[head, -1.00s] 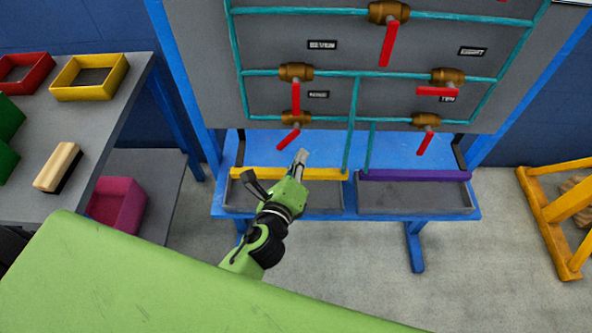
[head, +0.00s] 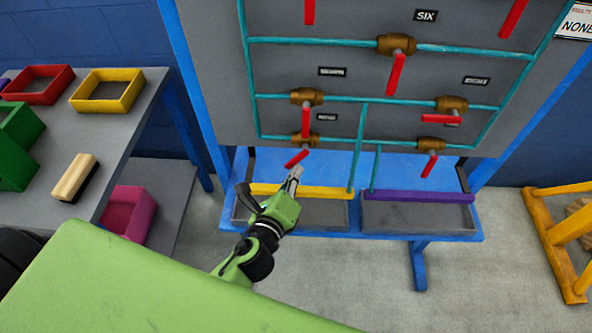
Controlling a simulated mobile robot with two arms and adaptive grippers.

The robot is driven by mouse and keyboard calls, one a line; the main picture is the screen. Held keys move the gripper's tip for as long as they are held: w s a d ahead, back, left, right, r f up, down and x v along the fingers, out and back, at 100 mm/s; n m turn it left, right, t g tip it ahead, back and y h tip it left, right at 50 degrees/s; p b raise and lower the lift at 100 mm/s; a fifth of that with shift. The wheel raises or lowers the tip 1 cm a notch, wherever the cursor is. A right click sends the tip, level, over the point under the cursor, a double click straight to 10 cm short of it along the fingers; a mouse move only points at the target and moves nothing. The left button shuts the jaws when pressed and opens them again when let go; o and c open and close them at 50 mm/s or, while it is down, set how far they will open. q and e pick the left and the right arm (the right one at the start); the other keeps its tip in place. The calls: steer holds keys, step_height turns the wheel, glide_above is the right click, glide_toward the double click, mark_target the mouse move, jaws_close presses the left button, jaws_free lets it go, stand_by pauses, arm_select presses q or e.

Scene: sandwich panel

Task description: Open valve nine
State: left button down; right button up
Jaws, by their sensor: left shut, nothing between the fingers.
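Valve nine (head: 312,141) is the brass valve at the lower left of the panel, under a small label that seems to read NINE (head: 326,117). Its red handle (head: 296,158) slants down to the left. The handle of the valve above (head: 307,97) hangs down in front of part of it. My left gripper (head: 295,174) is shut and empty, just below the red handle in the picture. I cannot tell whether it touches the handle. My right gripper is not in view.
Another red-handled valve (head: 431,144) sits at the lower right of the panel. Below are trays with a yellow edge (head: 300,191) and a purple edge (head: 418,197). A grey table (head: 125,130) with coloured bins stands left, a yellow wooden frame (head: 552,240) right.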

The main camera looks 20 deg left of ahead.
arm_select(q)
steer(key=shift+s+a+r+m+g+y+p, duration=0.25)
steer(key=shift+a+r+m+y+p, duration=0.5)
steer(key=shift+p, duration=1.7)
steer(key=shift+a+r+m+g+y+p, duration=0.2)
steer(key=shift+a+r+m+g+p, duration=0.25)
steer(key=shift+m+p, duration=1.4)
steer(key=shift+s+a+r+m+g+y+p, duration=0.25)
steer(key=shift+a+r+y+p, duration=0.3)
steer(key=shift+p, duration=2.55)
steer(key=shift+w+d+r, duration=0.1)
steer(key=shift+w+r, duration=0.1)
steer(key=shift+r, duration=0.1)
steer(key=shift+d, duration=0.1)
